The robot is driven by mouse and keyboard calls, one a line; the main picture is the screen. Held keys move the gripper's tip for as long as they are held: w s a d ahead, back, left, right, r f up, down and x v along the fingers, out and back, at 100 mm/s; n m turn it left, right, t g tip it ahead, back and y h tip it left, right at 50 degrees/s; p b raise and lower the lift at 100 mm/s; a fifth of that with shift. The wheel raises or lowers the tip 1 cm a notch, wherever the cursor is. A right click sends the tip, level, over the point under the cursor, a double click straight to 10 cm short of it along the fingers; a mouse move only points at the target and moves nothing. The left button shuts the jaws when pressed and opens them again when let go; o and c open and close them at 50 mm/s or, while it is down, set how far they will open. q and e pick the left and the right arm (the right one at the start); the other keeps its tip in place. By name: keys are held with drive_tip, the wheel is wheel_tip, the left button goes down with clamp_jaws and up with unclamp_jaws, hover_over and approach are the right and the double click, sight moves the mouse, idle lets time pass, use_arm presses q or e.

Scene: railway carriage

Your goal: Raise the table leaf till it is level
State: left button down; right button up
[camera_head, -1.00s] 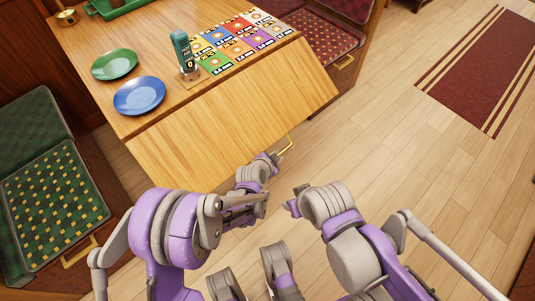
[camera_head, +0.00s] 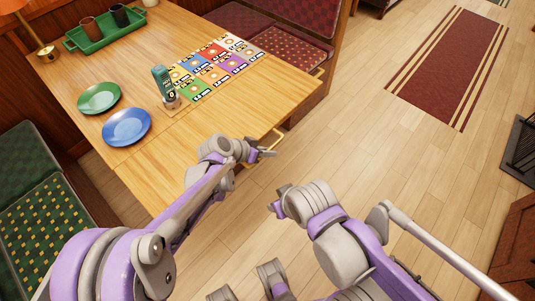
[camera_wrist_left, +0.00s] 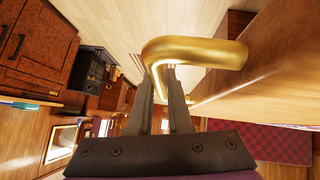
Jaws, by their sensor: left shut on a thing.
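The wooden table leaf (camera_head: 225,120) extends from the near edge of the table (camera_head: 85,62) and looks roughly in line with the top; I cannot tell if it is exactly level. A brass handle (camera_head: 276,138) is at the leaf's outer edge. It shows large in the left wrist view (camera_wrist_left: 200,52). My left gripper (camera_head: 268,152) is shut on the handle, its dark fingertips (camera_wrist_left: 160,72) at the bar's bend. My right gripper (camera_head: 275,207) hangs over the floor, apart from the leaf; its fingers are too unclear to read.
On the tabletop are a green plate (camera_head: 99,97), a blue plate (camera_head: 127,127), a green bottle (camera_head: 163,84), a coloured card sheet (camera_head: 215,68) and a green tray (camera_head: 103,36) with cups. Benches flank the table. The floor (camera_head: 370,150) to the right is clear.

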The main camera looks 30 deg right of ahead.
use_arm(q)
drive_tip(key=shift+r, duration=0.1)
idle(0.3)
drive_tip(key=c, duration=0.9)
unclamp_jaws()
drive_tip(key=shift+o, duration=0.2)
drive_tip(key=p+v, duration=0.1)
drive_tip(key=v, duration=0.9)
drive_tip(key=shift+a+r, duration=0.25)
drive_tip(key=shift+a+r, duration=0.15)
drive_tip(key=s+a+r+n+t+y+p, duration=0.1)
drive_tip(key=s+a+r+n+y+p, duration=0.2)
drive_tip(key=a, duration=0.8)
drive_tip(key=s+a+r+n+t+y+p, duration=0.1)
drive_tip(key=s+a+r+n+y+p, duration=0.2)
drive_tip(key=s+a, duration=0.4)
drive_tip(key=s+a+r+n+t+y+p, duration=0.2)
drive_tip(key=s+a+n, duration=0.4)
drive_tip(key=a, duration=0.9)
wheel_tip(320, 180, up, 3)
drive_tip(key=shift+a+f+n+y+p, duration=0.3)
drive_tip(key=shift+n+y+p, duration=0.25)
drive_tip(key=shift+p, duration=0.4)
